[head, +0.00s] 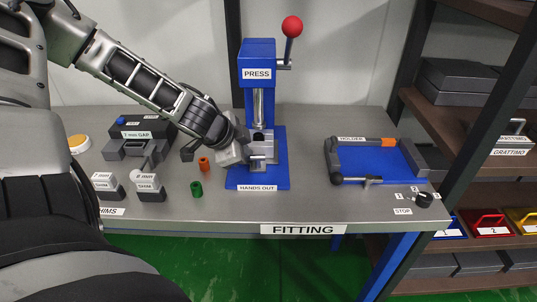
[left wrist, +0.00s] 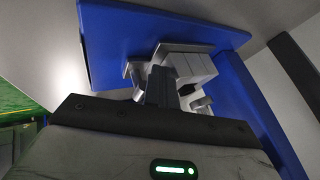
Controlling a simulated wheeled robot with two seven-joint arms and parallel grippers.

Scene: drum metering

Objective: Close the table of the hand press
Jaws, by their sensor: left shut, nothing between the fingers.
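The blue hand press (head: 257,75) stands on the bench, with a blue base plate (head: 262,184), a silver ram and a lever with a red knob raised at its top right. Its grey metal table (head: 264,150) sits on the base below the ram. My left gripper (head: 246,152) reaches in from the left and is at the left side of the table. In the left wrist view the shut fingers (left wrist: 162,88) overlap the grey table blocks (left wrist: 195,64); I cannot tell whether they touch. Nothing shows between them. My right gripper is in neither view.
A green bushing (head: 197,188) and an orange one (head: 204,164) stand left of the press. Shim blocks (head: 146,184) and a dark gap gauge stand farther left. A blue holder tray (head: 372,162) lies to the right, with free bench between it and the press.

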